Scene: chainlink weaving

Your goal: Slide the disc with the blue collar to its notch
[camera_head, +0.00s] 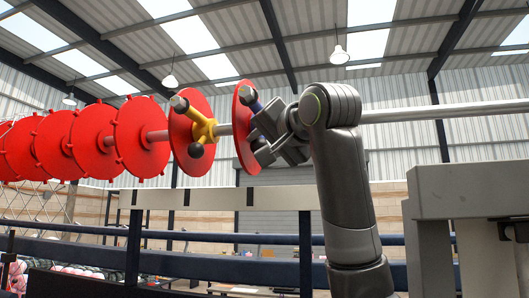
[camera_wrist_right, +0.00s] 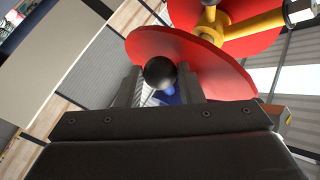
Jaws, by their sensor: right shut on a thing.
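The red disc with the blue collar (camera_head: 241,128) hangs upright on a horizontal steel shaft. Its blue collar (camera_head: 256,104) shows above my right gripper (camera_head: 265,143), which hides much of the hub. In the right wrist view the red disc (camera_wrist_right: 215,72) fills the middle. A black ball knob (camera_wrist_right: 160,72) sits between the fingers of my right gripper (camera_wrist_right: 160,88), with a bit of blue collar (camera_wrist_right: 173,98) behind it. My right gripper is shut on this knob. My left gripper is not in view. I cannot make out the notch.
A red disc with a yellow collar (camera_head: 204,127) is on the shaft just left. Several red discs with studded rims (camera_head: 91,140) stand farther left. The shaft (camera_head: 440,112) is bare to the right, above a grey stand (camera_head: 450,190). Blue rails (camera_head: 180,264) run below.

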